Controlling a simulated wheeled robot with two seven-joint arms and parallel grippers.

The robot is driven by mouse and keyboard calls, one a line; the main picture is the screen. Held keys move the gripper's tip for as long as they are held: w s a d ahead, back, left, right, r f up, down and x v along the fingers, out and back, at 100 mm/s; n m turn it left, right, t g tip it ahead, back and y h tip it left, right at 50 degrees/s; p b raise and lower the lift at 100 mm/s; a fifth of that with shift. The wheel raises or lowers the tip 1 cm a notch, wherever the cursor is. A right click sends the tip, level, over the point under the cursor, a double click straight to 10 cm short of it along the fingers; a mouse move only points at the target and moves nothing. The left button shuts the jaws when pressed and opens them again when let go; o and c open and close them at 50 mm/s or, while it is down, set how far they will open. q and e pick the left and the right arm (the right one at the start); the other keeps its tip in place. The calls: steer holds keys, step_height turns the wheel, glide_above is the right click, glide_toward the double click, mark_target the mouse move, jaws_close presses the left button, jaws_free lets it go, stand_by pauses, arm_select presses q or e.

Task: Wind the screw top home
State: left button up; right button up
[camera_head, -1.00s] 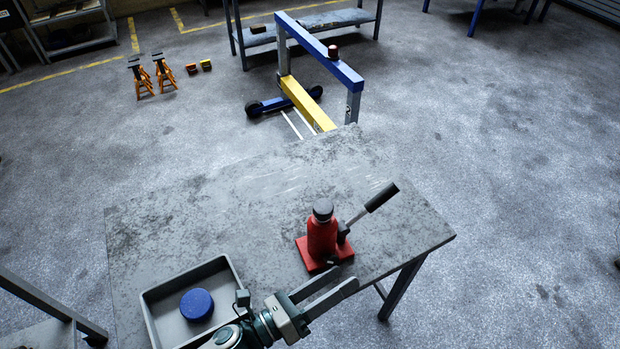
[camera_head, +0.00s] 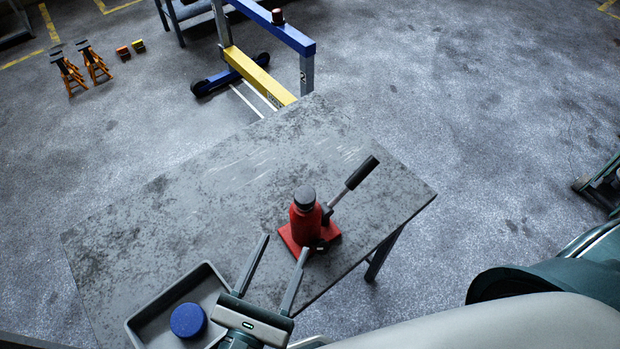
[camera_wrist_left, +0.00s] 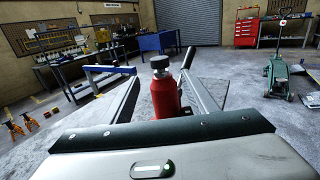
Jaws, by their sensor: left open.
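A red bottle jack (camera_head: 306,223) stands upright on its red base on the grey table, its black-handled lever (camera_head: 355,178) angled up to the right. A dark round screw top (camera_head: 304,196) sits on it; I cannot tell how tightly it is seated. In the left wrist view, the jack (camera_wrist_left: 165,98) and its top (camera_wrist_left: 159,64) show ahead between the fingers. My left gripper (camera_head: 285,244) is open and empty, on the near side of the jack, pointing toward it. My right gripper is out of view.
A grey tray (camera_head: 139,324) with a blue round piece (camera_head: 188,320) lies left of my left gripper. The table's far left surface (camera_head: 170,215) is bare. A blue and yellow frame (camera_head: 262,75) stands on the floor behind. A green trolley jack (camera_wrist_left: 282,75) is at the right.

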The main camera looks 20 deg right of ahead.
mark_target(309, 188)
arm_select(q)
steer(key=shift+w, duration=0.15)
steer(key=p+x, duration=0.5)
steer(key=x, duration=1.2)
steer(key=shift+d, duration=0.2)
steer(key=c, duration=1.1)
